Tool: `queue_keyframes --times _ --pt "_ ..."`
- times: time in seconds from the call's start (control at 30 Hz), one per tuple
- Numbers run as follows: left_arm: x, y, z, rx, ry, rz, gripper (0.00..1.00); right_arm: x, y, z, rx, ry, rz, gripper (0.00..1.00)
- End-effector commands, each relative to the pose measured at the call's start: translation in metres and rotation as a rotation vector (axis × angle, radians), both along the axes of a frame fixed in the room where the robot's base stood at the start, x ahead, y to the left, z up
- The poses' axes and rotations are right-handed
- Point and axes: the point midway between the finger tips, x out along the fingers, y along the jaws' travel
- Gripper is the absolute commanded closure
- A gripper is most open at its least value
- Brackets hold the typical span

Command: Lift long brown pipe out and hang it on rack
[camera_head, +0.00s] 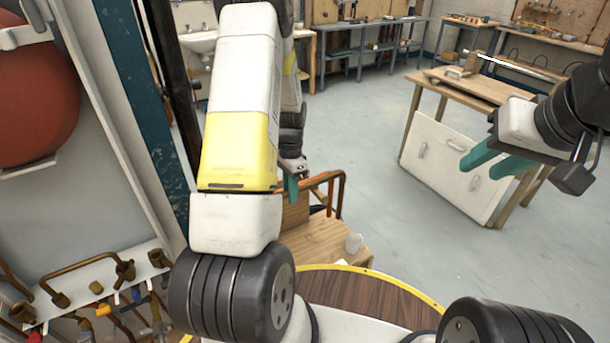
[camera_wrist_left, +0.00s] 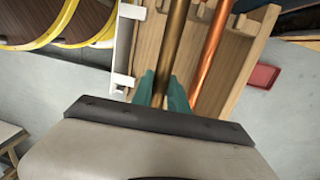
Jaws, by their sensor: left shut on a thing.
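The long brown pipe (camera_wrist_left: 174,45) runs up the left wrist view, lying in or over a wooden crate (camera_wrist_left: 262,35). My left gripper (camera_wrist_left: 161,92) is shut on it, with one teal fingertip on each side. In the head view my left gripper (camera_head: 292,187) is mostly hidden behind my own arm, beside the wooden crate (camera_head: 297,215). Bent pipe ends (camera_head: 337,190) rise from the crate there; which one is held is unclear. A white rack (camera_head: 85,285) at lower left carries several pipes and fittings. My right gripper (camera_head: 492,164) is open and empty, over the floor.
An orange copper pipe (camera_wrist_left: 210,55) lies close beside the brown pipe. A wooden workbench (camera_head: 465,88) with a white panel stands behind my right gripper. The grey floor between is clear.

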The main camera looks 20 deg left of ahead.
Motion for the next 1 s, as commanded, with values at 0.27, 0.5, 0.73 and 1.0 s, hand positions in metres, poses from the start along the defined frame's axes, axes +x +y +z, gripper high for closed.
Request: queue_keyframes --times 0.27,0.5,0.73,1.0 --pt "0.0 0.0 -0.002 0.0 0.0 0.0 1.0 0.0 0.0 0.0 0.0 0.0 0.0 0.65" --pt "0.0 0.0 -0.012 0.0 0.0 0.0 1.0 0.0 0.0 0.0 0.0 0.0 0.0 0.65" --pt "0.0 0.0 -0.025 0.0 0.001 0.0 1.0 0.0 0.0 0.0 0.0 0.0 0.0 0.65" --pt "0.0 0.0 -0.038 -0.001 0.001 0.0 1.0 0.0 0.0 0.0 0.0 0.0 0.0 0.65"
